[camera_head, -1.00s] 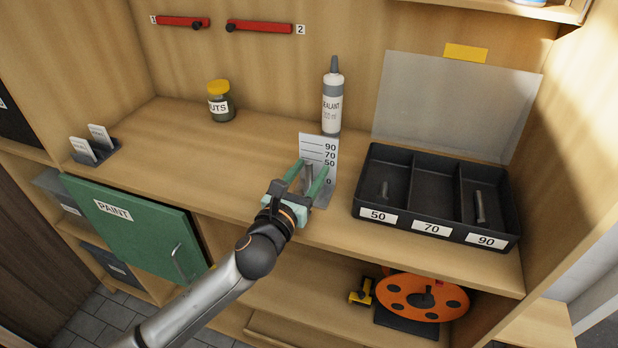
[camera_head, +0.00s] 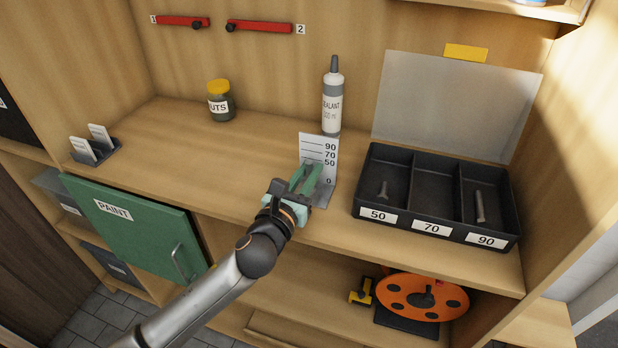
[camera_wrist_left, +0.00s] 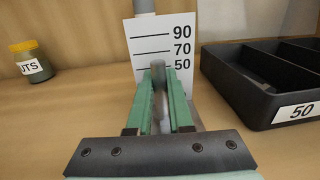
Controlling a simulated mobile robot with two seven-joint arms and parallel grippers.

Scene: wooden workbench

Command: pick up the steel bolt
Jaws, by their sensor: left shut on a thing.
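My left gripper (camera_head: 307,175) is at the front of the bench top, with its green fingers shut on the steel bolt. In the left wrist view the grey bolt (camera_wrist_left: 158,74) stands upright between the fingertips, its top showing above them. The fingers hide most of it in the head view. Right behind it is a white gauge plate (camera_head: 320,152) marked 90, 70, 50 and 0, on a grey foot (camera_head: 324,196). I cannot tell if the bolt still touches the foot. My right gripper is not in view.
A black tray (camera_head: 367,228) with compartments labelled 50, 70 and 90 stands to the right. A sealant tube (camera_head: 332,100) stands behind the gauge, a nuts jar (camera_head: 221,102) at back left.

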